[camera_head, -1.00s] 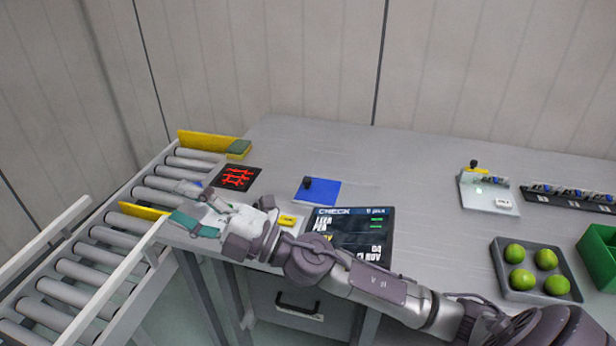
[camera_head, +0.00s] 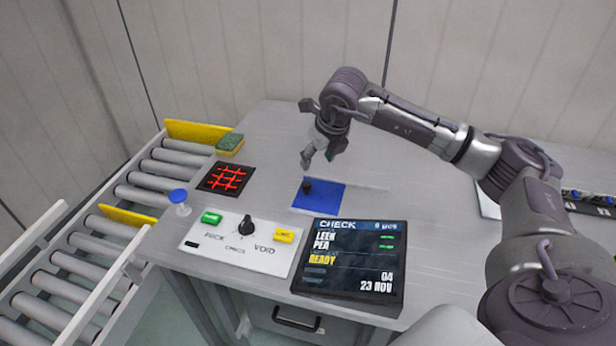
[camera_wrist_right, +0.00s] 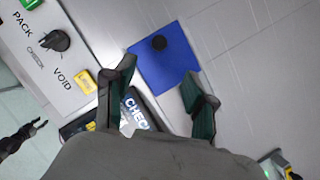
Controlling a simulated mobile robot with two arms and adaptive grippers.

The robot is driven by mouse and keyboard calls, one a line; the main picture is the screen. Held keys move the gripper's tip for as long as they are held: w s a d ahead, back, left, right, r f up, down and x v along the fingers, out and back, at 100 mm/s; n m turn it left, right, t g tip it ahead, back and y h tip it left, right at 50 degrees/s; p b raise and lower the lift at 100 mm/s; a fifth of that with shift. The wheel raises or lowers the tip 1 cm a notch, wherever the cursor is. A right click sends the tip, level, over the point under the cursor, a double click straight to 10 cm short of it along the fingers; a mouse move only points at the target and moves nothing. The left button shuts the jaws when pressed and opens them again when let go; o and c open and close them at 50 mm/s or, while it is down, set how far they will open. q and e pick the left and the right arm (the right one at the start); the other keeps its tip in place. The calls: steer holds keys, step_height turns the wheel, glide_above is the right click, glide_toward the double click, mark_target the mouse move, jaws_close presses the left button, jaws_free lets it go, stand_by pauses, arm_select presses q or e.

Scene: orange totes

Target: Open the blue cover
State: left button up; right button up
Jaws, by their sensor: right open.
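Whether a finger touches the knob cannot be told. My left gripper does not show in the head view.
A control panel (camera_head: 222,256) with a green button, black dial and yellow button lies in front of the cover. A CHECK screen (camera_head: 350,290) stands beside it. A red-lit black pad (camera_head: 226,178), a sponge (camera_head: 230,142) and a roller conveyor (camera_head: 150,178) are on the left.

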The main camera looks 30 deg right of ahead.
steer(key=p, duration=0.1)
glide_toward(308, 184)
steer(key=x, duration=0.2)
steer(key=p+x, duration=0.1)
steer(key=x, duration=0.5)
steer(key=shift+a+r, duration=0.1)
steer(key=shift+a, duration=0.05)
steer(key=shift+w+f, duration=0.25)
steer(key=shift+f, duration=0.25)
steer(key=c, duration=0.5)
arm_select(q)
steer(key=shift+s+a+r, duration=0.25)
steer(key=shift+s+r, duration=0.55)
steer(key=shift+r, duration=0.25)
arm_select(e)
jaws_close()
